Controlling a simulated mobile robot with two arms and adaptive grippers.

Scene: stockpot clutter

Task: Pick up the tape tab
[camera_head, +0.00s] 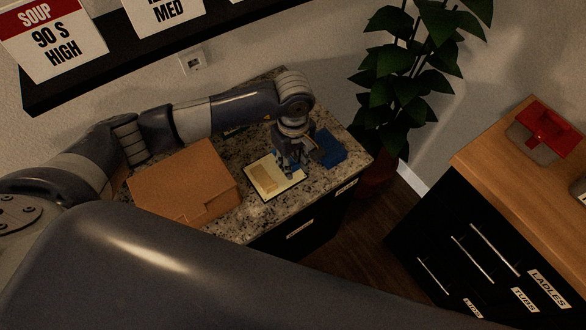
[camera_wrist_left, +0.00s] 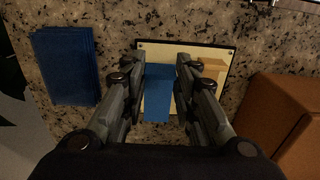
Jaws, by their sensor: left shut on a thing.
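The blue tape tab (camera_wrist_left: 158,92) is a flat strip between the fingers of my left gripper (camera_wrist_left: 159,80) in the left wrist view. My left gripper is shut on it, over a pale board with a dark edge (camera_wrist_left: 194,54). In the head view my left gripper (camera_head: 289,168) points down at the right side of that board (camera_head: 284,186), and hides most of the tab. Whether the tab touches the board I cannot tell. My right gripper is not in view.
A flat blue stack (camera_head: 329,150) lies right of the gripper on the speckled counter (camera_head: 245,224). A tan piece (camera_head: 263,178) lies on the board. A brown box (camera_head: 184,183) stands to its left. A plant (camera_head: 385,85) stands beyond the counter's right end.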

